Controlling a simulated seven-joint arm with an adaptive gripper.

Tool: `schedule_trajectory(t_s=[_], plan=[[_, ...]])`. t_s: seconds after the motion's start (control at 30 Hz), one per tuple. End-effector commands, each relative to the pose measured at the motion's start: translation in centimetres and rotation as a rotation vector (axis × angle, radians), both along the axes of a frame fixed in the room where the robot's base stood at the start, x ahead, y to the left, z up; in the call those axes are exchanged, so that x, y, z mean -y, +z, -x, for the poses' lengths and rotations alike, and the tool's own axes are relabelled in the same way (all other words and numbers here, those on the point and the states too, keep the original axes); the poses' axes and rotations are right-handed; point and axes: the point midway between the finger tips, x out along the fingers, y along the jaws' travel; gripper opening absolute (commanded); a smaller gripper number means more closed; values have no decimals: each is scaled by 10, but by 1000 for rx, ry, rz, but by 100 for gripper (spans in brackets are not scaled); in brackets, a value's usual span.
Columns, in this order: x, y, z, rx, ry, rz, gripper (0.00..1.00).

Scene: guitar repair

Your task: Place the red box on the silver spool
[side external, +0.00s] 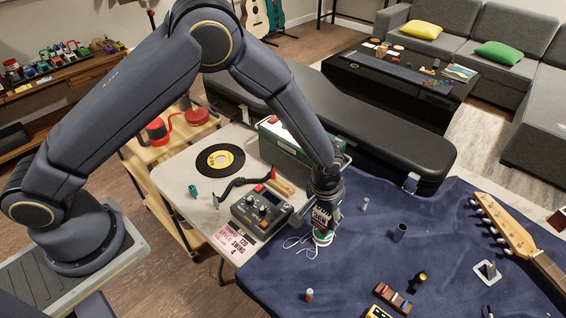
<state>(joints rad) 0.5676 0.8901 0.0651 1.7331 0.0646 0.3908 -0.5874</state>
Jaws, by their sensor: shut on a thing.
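My gripper (322,228) points down over the near left part of the blue cloth, shut on a small round green-and-white thing (322,239) at its fingertips. Loose white string lies beside this thing. Its exact shape is partly hidden by the fingers. I cannot tell for sure which thing is the red box; a row of small reddish and dark blocks (393,298) lies at the front of the cloth. A small grey, spool-like piece (365,204) stands right of my gripper, too small to identify as the silver spool.
A dark cylinder (400,232) and several small items stand on the blue cloth (350,270). A guitar neck (510,235) lies at the right. A pedal (262,212) and green amplifier (285,150) are left of my gripper. A black case (390,140) lies behind.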

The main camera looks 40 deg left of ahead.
Motion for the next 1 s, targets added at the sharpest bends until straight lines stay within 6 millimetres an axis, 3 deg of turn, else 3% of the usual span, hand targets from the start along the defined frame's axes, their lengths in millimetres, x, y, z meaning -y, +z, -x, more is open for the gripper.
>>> schedule_trajectory(t_s=[0.3, 0.73, 0.77, 1.0], plan=[[3, -36, -7, 0, 0, -1, 9], [3, -43, -7, 1, 0, 0, 9], [3, -42, -7, 1, 0, 0, 52], [3, -42, -7, 0, 0, 0, 74]])
